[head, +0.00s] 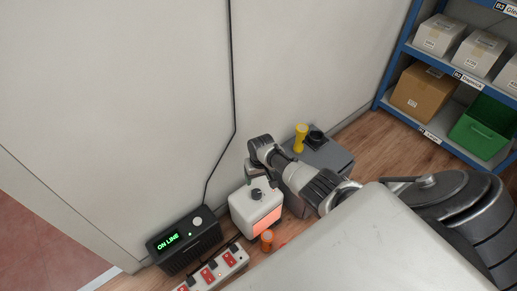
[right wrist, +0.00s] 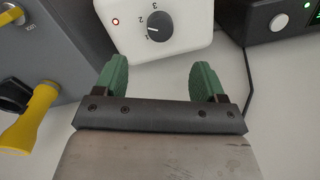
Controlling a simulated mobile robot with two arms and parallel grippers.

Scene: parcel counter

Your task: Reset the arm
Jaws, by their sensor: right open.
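My right arm reaches in from the right in the head view, and its gripper (head: 262,177) is by the top of a white box with a dial (head: 262,212). In the right wrist view the two green fingers of the right gripper (right wrist: 160,80) stand wide apart with nothing between them. The white box (right wrist: 118,30) is just beyond the fingertips, its dial numbered and its small lamp lit. I cannot tell whether the fingers touch it. My left gripper is in neither view.
A grey box (head: 333,158) with a yellow handle (head: 300,138) stands behind my right arm. Blue shelves (head: 385,88) stand right; a wall (head: 140,110) closes the back.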

